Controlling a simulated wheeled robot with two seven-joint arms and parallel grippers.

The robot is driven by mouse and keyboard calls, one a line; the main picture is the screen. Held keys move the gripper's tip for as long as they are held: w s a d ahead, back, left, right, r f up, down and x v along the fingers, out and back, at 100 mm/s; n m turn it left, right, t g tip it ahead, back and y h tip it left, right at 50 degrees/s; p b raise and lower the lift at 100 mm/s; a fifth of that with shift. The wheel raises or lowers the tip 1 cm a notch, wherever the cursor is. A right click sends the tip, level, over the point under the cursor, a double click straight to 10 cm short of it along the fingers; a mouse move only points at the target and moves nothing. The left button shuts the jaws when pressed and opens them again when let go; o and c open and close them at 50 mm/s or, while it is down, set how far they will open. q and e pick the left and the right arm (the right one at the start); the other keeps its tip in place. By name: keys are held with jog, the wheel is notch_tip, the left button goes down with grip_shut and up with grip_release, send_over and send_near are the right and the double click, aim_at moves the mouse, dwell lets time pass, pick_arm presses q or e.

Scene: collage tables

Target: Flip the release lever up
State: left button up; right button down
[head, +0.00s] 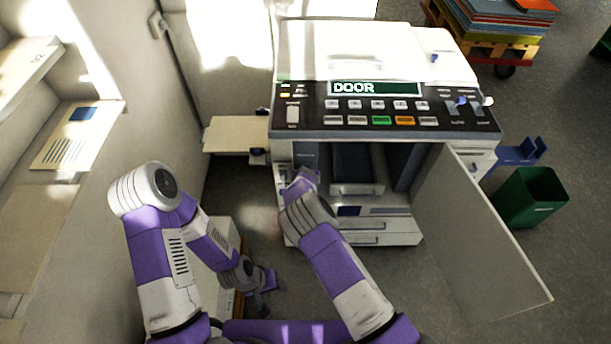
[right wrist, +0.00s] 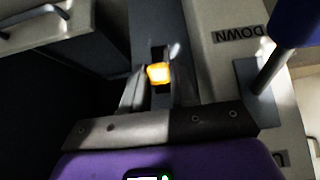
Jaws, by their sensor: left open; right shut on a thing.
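The release lever (right wrist: 158,73) shows as a bright orange tip at a slot in a dark grey strip in the right wrist view. My right gripper (right wrist: 156,86) is shut on it, with one finger on each side. In the head view my right arm reaches into the left side of the open copier (head: 460,150), and its hand hides the lever there. A label reading DOWN (right wrist: 240,36) appears upside down beside the strip. My left gripper (head: 268,280) is open and empty, low to the left of the copier.
The copier's front door (head: 480,225) stands open to the right, and its display (head: 375,88) reads DOOR. A drawer-like part (head: 357,188) sits inside. A side tray (head: 236,134) juts out left. A green bin (head: 530,197) stands at right. A dark rod (right wrist: 285,65) is near the right hand.

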jog(key=c, duration=0.9)
grip_release()
jog(key=shift+r, duration=0.1)
jog(key=shift+s+d+r, duration=0.1)
jog(key=shift+s+r, duration=0.25)
jog(key=shift+r, duration=0.1)
jog(key=shift+p+v, duration=0.45)
jog(key=shift+v, duration=2.7)
jog(key=shift+f, duration=0.1)
